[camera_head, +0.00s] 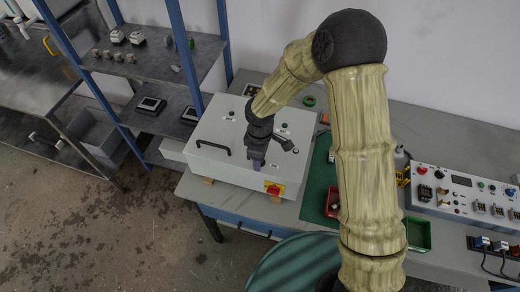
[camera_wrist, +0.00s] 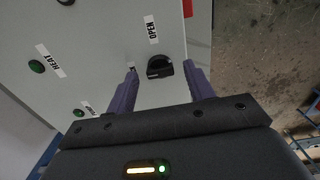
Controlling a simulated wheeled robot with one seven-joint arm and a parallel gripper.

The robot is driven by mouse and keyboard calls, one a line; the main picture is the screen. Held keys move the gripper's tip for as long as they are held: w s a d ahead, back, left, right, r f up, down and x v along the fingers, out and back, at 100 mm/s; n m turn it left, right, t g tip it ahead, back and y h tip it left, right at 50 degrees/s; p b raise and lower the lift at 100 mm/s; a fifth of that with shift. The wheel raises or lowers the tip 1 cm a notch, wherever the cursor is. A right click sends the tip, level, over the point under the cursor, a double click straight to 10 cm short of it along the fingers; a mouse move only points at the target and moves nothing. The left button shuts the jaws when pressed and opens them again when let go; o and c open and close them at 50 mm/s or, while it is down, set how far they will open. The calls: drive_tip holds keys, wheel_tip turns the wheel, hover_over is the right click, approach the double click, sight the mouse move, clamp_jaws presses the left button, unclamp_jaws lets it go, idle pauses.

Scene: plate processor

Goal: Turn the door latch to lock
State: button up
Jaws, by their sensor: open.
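The door latch (camera_wrist: 160,67) is a small black knob on the pale grey face of the plate processor (camera_head: 202,130). A label reading OPEN (camera_wrist: 151,30) is above it in the wrist view, and a second label is partly hidden by the left finger. My gripper (camera_wrist: 160,72) is open, with its two purple fingers on either side of the latch. I cannot tell whether they touch it. In the head view my gripper (camera_head: 257,162) points down over the processor's top, and the latch is not clearly visible there.
Green buttons (camera_wrist: 37,66) sit left of the latch in the wrist view. A control box (camera_head: 462,195) stands right on the bench. Blue-framed shelves (camera_head: 150,70) stand left.

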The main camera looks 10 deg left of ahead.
wheel_tip(320, 180, up, 18)
drive_tip(key=b, duration=0.2)
drive_tip(key=shift+f, duration=0.25)
idle(0.4)
drive_tip(key=s+d+f+m+t, duration=0.1)
drive_tip(key=s+d+m, duration=0.3)
drive_tip(key=d+m, duration=0.4)
drive_tip(key=s+d+f+m+t, duration=0.1)
drive_tip(key=s+d+f+m, duration=0.1)
drive_tip(key=d+m, duration=0.7)
drive_tip(key=s+d, duration=0.1)
drive_tip(key=d, duration=0.7)
drive_tip(key=shift+s+d+f+t, duration=0.3)
drive_tip(key=shift+s+f, duration=0.1)
drive_tip(key=c, duration=0.3)
drive_tip(key=shift+a, duration=0.1)
drive_tip(key=shift+c, duration=0.3)
